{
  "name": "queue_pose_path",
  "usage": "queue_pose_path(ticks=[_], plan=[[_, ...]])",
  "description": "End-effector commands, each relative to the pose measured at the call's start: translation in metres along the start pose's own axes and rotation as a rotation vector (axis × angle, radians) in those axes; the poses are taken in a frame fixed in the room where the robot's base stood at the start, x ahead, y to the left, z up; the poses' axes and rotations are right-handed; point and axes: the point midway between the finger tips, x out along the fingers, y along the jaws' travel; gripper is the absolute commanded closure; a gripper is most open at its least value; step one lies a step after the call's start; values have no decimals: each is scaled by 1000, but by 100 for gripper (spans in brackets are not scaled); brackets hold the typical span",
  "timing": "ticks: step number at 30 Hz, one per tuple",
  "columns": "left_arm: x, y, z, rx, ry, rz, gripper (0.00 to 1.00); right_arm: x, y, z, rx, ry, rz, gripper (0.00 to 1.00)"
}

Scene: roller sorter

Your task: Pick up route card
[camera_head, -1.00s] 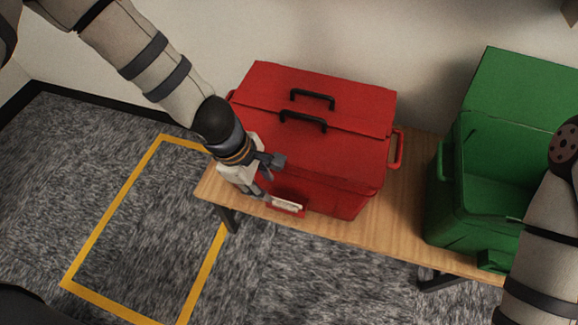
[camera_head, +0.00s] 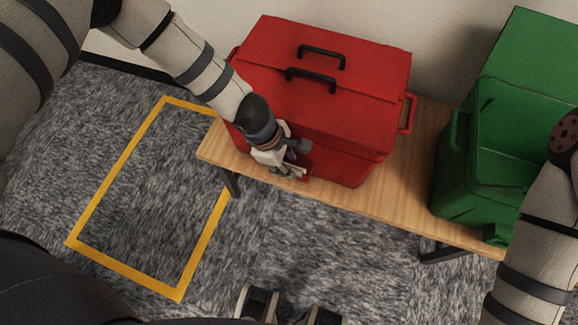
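My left gripper (camera_head: 297,173) is at the lower front of the red lidded box (camera_head: 360,145), pointing down and to the right. Its fingers are at the small red holder (camera_head: 305,176) on the box front. The route card, a pale slip in that holder, is mostly hidden by the fingers, so I cannot tell whether they are closed on it. My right gripper (camera_head: 290,308) shows only in part at the bottom edge, its two fingertips apart with nothing visible between them.
The red box and an open green bin (camera_head: 478,185) stand on a wooden bench (camera_head: 400,205). Bare bench lies between them. A yellow rectangle (camera_head: 120,175) marks the grey carpet at left. A wall is close behind the bench.

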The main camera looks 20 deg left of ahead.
Motion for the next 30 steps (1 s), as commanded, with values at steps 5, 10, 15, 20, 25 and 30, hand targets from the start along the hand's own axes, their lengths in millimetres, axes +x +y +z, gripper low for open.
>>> queue_pose_path(ticks=[5, 10, 15, 20, 25, 30], plan=[[1, 0, 0, 0, 0, -1, 70, 0, 0, 0, 0, -1, 0, 100], [4, -1, -1, 0, 0, -1, 70, 2, 0, 1, 0, -4, 0, 100], [5, -1, -1, 0, 0, -1, 70, 2, 0, 1, 0, -5, 0, 100], [5, -1, -1, 0, 0, -1, 70, 2, 0, 1, 0, -5, 0, 100], [4, -1, -1, 0, 0, -1, 100, 2, 0, 1, 0, -5, 0, 100], [4, -1, -1, -1, 0, -1, 100, 2, 0, 1, 0, -5, 0, 100]])
